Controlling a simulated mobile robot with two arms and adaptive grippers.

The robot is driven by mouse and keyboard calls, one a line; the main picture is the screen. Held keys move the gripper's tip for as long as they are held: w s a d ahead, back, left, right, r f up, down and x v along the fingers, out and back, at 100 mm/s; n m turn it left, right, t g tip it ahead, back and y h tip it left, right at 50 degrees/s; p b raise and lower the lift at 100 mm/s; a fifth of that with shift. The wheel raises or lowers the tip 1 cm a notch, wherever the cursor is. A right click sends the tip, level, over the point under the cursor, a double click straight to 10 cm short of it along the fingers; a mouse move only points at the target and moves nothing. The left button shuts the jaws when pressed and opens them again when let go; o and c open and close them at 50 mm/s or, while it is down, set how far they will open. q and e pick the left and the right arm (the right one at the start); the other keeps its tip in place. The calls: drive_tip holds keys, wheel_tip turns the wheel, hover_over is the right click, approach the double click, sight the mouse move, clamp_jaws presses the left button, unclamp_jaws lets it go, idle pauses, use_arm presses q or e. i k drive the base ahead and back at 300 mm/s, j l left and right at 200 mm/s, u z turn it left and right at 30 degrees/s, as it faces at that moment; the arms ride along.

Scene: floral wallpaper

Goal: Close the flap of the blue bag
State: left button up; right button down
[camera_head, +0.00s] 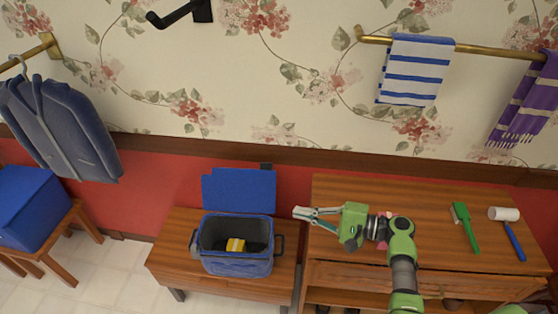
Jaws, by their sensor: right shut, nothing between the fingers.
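The blue bag (238,264) stands upright on a low wooden bench. Its blue flap (238,190) is open and stands up behind the bag's mouth, toward the wall. A yellow item (236,245) and something dark show inside the bag. My right gripper (300,213) is shut and empty. In the picture it points left and lies just right of the flap and the bag's upper right corner; it appears apart from both. My left gripper is not in view.
The bench (178,245) has bare room left of the bag. A higher wooden cabinet (430,200) stands at right under my right arm, with a green brush (466,228) and a blue-handled roller (510,230) on it. A blue box (28,205) is at far left.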

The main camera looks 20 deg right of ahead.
sight(249, 191)
drive_tip(key=i+l, duration=0.25)
drive_tip(key=i, duration=0.2)
drive_tip(key=i+l, duration=0.25)
drive_tip(key=i, duration=0.15)
